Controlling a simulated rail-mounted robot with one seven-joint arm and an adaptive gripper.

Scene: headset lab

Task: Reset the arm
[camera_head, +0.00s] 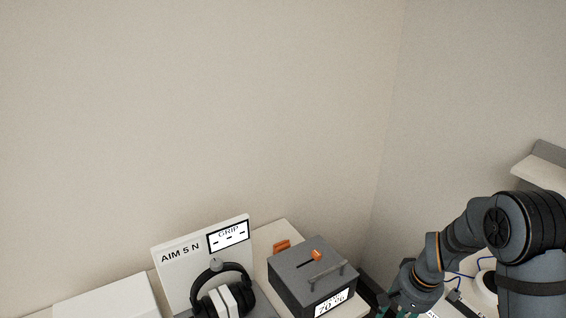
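My arm comes in from the right edge and bends down toward the bottom of the head view, right of the dark box. The end of the arm is at the lower edge of the frame. My gripper's fingertips are not visible, so I cannot see whether it holds anything.
Black headphones (247,291) with white pads rest before a white "AIM 5 N" panel (175,272). A dark grey box (286,277) with an orange knob (317,255) stands left of my arm. A white box (110,299) is at lower left. A shelf (541,170) juts out at right.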

